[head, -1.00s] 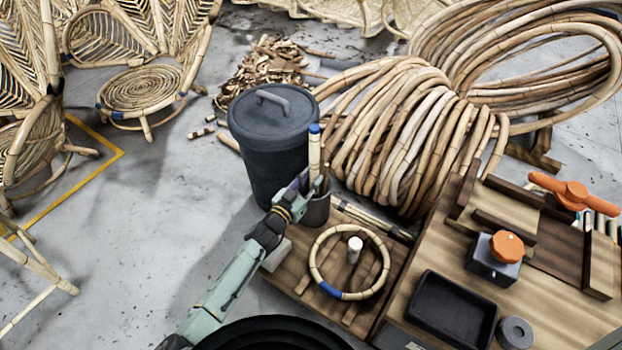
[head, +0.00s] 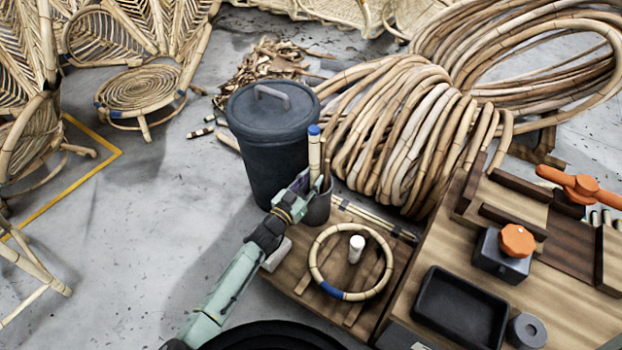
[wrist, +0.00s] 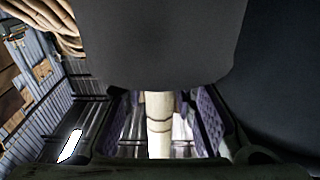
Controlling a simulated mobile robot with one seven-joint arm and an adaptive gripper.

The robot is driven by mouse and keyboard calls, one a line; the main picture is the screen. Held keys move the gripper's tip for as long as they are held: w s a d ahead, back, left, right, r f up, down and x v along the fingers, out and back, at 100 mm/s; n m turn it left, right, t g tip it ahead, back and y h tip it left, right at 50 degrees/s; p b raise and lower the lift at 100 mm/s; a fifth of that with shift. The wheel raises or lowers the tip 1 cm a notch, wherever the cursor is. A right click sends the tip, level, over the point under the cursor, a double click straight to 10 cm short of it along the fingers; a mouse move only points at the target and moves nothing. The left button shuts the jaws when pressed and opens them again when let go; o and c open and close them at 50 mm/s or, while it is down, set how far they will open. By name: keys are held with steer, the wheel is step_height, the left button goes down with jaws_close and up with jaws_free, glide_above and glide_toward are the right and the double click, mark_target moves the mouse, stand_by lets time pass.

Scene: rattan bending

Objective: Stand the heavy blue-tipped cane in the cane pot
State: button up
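The blue-tipped cane (head: 314,152) stands upright in the head view, its blue end up. Its lower part goes down behind the rim of the dark grey cane pot (head: 319,210). My gripper (head: 308,184) is at the cane, just above the pot. In the wrist view the pale cane (wrist: 160,128) runs between the two purple-padded fingers of my gripper (wrist: 163,125), with a gap on each side. The cane passes behind the dark grey pot wall (wrist: 160,45) there. The cane's bottom end is hidden.
A lidded dark bin (head: 268,140) stands close behind and left of the pot. A cane ring (head: 384,278) lies around a white peg on the low wooden platform (head: 290,277). Large cane coils (head: 400,130) are behind.

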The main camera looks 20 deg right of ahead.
mark_target(311, 156)
steer(key=shift+o, duration=1.2)
step_height(311, 156, down, 3)
steer(key=shift+s+d+f+y, duration=0.1)
steer(key=shift+s+d+y, duration=0.05)
steer(key=shift+y, duration=0.15)
steer(key=shift+o, duration=1.2)
steer(key=shift+r, duration=0.6)
step_height(311, 156, up, 12)
steer(key=shift+f, duration=0.1)
steer(key=shift+r, duration=0.25)
